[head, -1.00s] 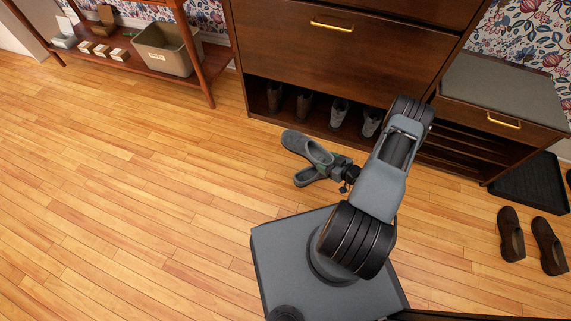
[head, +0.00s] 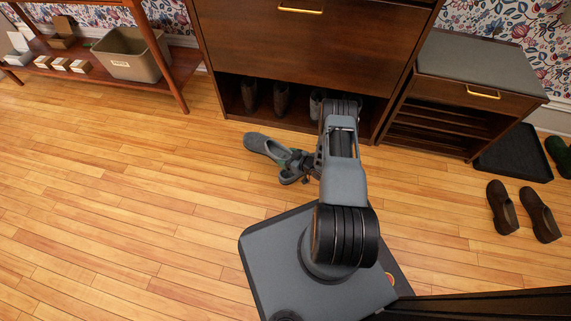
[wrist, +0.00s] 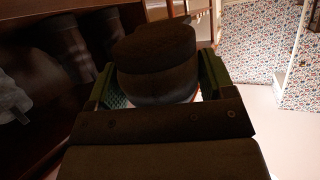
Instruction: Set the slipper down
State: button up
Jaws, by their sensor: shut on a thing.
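A grey slipper (head: 264,147) is in the grip of my gripper (head: 296,163), in front of the shoe cabinet. Its far end points up and left in the head view. I cannot tell from the head view whether it touches the floor. In the wrist view the slipper (wrist: 155,60) shows dark between the two green-padded fingers of my gripper (wrist: 160,85), which is shut on it. A second grey shape, likely the matching slipper (head: 290,178), lies just below and is partly hidden by my gripper.
The dark wood cabinet (head: 300,50) holds several boots (head: 282,98) in its open bottom. A bench (head: 480,58), a black tray (head: 514,155) and a brown pair of shoes (head: 538,214) are at the right. A bin (head: 130,58) sits on a low shelf at the left. The floor at left is clear.

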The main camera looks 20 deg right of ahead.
jog(key=shift+w+a+f, duration=0.15)
jog(key=shift+w+f, duration=0.05)
jog(key=shift+f, duration=0.1)
jog(key=f+b, duration=0.2)
jog(key=f, duration=0.1)
jog(key=shift+w+a, duration=0.1)
jog(key=shift+w, duration=0.1)
jog(key=shift+f, duration=0.25)
jog(key=shift+f, duration=0.25)
jog(key=shift+f, duration=0.4)
jog(key=o, duration=1)
jog(key=shift+c, duration=0.2)
jog(key=shift+r, duration=0.15)
